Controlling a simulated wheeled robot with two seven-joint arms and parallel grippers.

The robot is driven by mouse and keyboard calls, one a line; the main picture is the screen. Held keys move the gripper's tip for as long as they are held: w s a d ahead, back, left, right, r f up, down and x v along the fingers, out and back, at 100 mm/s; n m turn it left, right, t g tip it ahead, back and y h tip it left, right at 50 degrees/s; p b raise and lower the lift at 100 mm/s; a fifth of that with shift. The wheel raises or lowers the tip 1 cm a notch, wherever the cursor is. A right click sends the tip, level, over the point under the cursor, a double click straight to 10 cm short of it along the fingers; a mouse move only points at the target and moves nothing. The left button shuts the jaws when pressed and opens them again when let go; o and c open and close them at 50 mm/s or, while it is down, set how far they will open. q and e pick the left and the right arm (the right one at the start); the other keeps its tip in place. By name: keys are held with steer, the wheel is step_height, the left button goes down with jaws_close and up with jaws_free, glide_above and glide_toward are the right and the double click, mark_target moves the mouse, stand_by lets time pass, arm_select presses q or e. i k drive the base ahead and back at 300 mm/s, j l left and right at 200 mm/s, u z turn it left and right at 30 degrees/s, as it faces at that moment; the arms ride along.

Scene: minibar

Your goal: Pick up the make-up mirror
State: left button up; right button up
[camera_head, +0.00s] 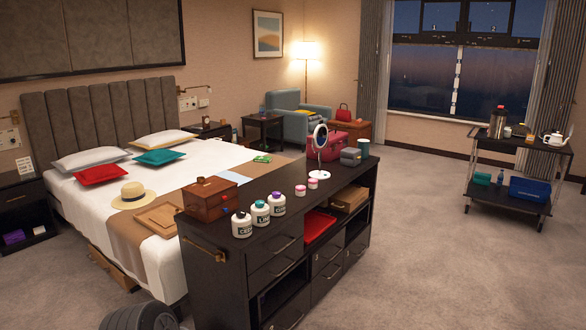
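The make-up mirror (320,138) stands upright on the dark minibar cabinet (235,228), towards its far end. It has a round head on a thin stem and a white round base (319,174). A red case (330,143) stands close behind it, and grey stacked items (350,156) stand to its right. Two small pink-lidded jars (300,190) sit in front of it. Neither of my grippers shows in the head view, so I cannot see their state.
White bottles (242,225) and a wooden box (210,200) stand on the cabinet's near end. A teal cup (363,149) stands at the far right end. The bed is behind the cabinet. Carpet right of it is clear up to a trolley (512,195).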

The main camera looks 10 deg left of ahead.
mark_target(317, 174)
steer(key=i+j, duration=0.2)
steer(key=i, duration=0.35)
steer(key=i+j, duration=0.2)
steer(key=i, duration=0.35)
steer(key=i+j+u, duration=0.1)
steer(key=i, duration=0.45)
steer(key=i+j, duration=0.25)
steer(key=i, duration=0.3)
